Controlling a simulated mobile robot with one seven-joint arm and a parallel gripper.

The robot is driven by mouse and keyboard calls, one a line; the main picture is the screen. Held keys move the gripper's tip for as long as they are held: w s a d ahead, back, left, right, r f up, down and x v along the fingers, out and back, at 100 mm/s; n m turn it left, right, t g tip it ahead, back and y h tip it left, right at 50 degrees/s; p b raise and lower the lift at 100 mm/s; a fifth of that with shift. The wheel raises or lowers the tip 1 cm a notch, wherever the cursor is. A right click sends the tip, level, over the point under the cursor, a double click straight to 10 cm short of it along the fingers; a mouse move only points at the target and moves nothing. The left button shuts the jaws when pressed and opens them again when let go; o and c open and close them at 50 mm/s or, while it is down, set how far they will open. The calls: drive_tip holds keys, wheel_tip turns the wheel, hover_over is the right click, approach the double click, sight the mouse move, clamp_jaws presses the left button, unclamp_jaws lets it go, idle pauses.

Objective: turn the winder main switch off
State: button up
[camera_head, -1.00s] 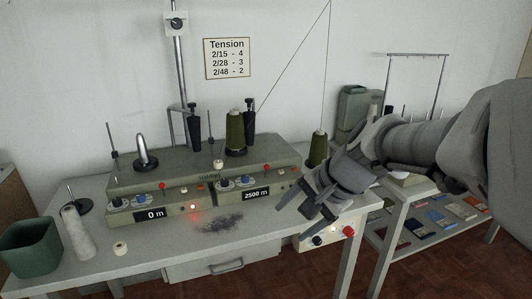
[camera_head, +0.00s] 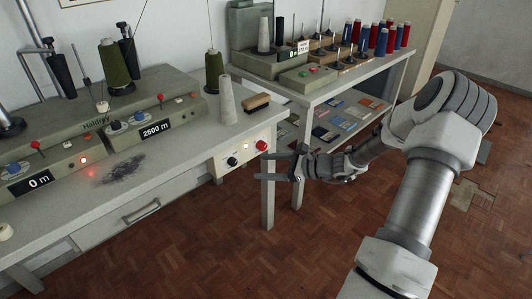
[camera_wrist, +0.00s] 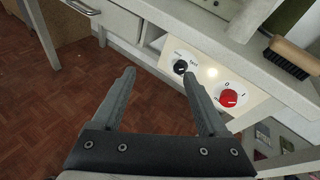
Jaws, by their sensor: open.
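The control panel (camera_head: 242,156) is a pale plate on the front of the winder table's right end. It bears a red rotary knob (camera_head: 261,145), a black knob (camera_head: 232,161) and a small light between them. The light (camera_wrist: 212,72) glows. My gripper (camera_head: 277,167) is open and empty, just right of and in front of the panel. In the wrist view its fingers (camera_wrist: 158,74) point towards the panel, the right fingertip near the black knob (camera_wrist: 180,67).
The winder (camera_head: 100,112) on the table (camera_head: 180,168) shows 0 m and 2500 m, with a red light lit. A cone (camera_head: 227,100) and a brush (camera_head: 257,104) stand near the table's right end. A second table (camera_head: 345,82) stands behind. Floor in front is clear.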

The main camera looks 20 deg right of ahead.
drive_tip(key=d+f+m+t+h+b, duration=0.1)
drive_tip(key=d+f+m+t+h, duration=0.1)
drive_tip(key=d+f+m+t, duration=0.25)
drive_tip(key=d+f+m+t+h+b, duration=0.1)
drive_tip(key=d+f+m+t+h, duration=0.1)
drive_tip(key=d+f+m, duration=0.45)
drive_tip(key=n+b, duration=0.1)
drive_tip(key=b, duration=0.5)
approach(264, 148)
drive_tip(key=shift+t+h, duration=0.25)
drive_tip(key=shift+h, duration=0.05)
drive_tip(key=x, duration=0.8)
drive_tip(key=shift+s+a+f, duration=0.1)
drive_tip(key=shift+a+f, duration=0.05)
drive_tip(key=shift+f, duration=0.05)
drive_tip(key=shift+w+a+r, duration=0.1)
drive_tip(key=shift+w, duration=0.3)
clamp_jaws()
